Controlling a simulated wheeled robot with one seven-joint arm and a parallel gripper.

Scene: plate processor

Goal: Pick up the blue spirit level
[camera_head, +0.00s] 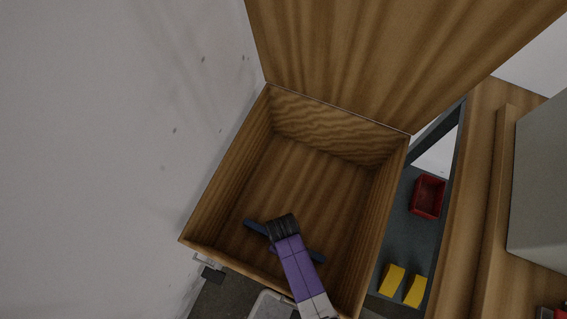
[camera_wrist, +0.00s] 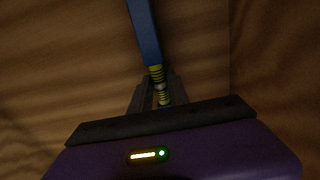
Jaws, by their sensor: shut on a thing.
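The blue spirit level (camera_head: 256,227) lies low inside the open wooden box (camera_head: 222,249), with its two ends showing on either side of my gripper. My gripper (camera_head: 272,238) reaches down into the box and is shut on the level near its middle. In the wrist view the blue level (camera_wrist: 144,30) runs up from the fingertips (camera_wrist: 160,92), with yellow-green vial parts between the dark fingers. The part of the level under the gripper is hidden in the head view. I cannot tell whether it touches the box floor.
The box's wooden lid (camera_head: 380,50) stands open at the back. A white wall (camera_head: 120,120) is close on the left. On the right are a shelf with a red bin (camera_head: 428,196) and yellow blocks (camera_head: 392,279), and a wooden bench (camera_head: 480,200).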

